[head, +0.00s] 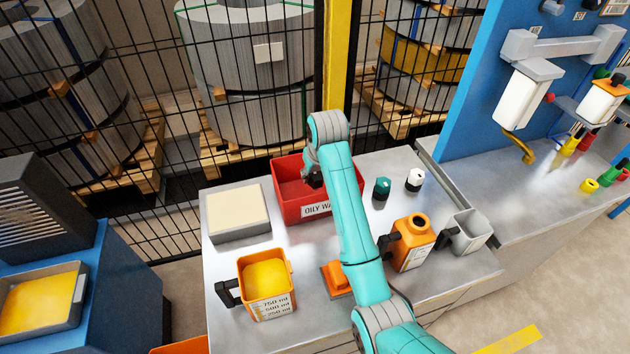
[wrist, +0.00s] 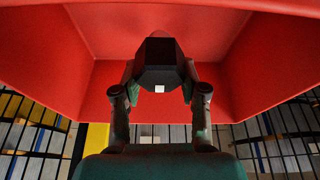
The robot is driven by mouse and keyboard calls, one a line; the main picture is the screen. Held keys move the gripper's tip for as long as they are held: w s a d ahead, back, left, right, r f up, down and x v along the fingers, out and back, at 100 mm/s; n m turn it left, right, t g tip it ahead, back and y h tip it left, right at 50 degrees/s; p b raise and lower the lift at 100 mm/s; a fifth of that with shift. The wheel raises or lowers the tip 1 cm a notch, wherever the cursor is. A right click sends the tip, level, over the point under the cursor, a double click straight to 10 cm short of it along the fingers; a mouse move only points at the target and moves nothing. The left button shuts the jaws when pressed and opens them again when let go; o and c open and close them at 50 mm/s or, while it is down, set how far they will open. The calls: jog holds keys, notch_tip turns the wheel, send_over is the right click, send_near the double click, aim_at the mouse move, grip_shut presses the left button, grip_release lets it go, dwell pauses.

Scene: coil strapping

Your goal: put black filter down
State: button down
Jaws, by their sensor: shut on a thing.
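My gripper (wrist: 160,92) is shut on the black filter (wrist: 160,58), a dark faceted piece between the two fingers in the wrist view. In the head view my gripper (head: 313,178) is at the red bin (head: 287,207), over its opening, partly hidden by my arm. The bin's label begins "OILY WA", and my arm covers the rest. Red bin walls (wrist: 75,75) surround the filter in the wrist view. I cannot tell whether the filter touches the bin floor.
A pale tray (head: 238,212) stands left of the bin. Green-topped (head: 382,188) and white-topped (head: 414,180) filters stand to the right. An orange jug of yellow liquid (head: 266,285), an orange can (head: 411,243) and a grey container (head: 466,233) are nearer. Mesh fencing is behind.

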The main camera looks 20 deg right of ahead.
aim_at(315, 182)
jog(key=shift+f, duration=1.45)
jog(key=shift+f, duration=0.15)
jog(key=c, duration=0.6)
grip_release()
jog(key=shift+c, duration=0.2)
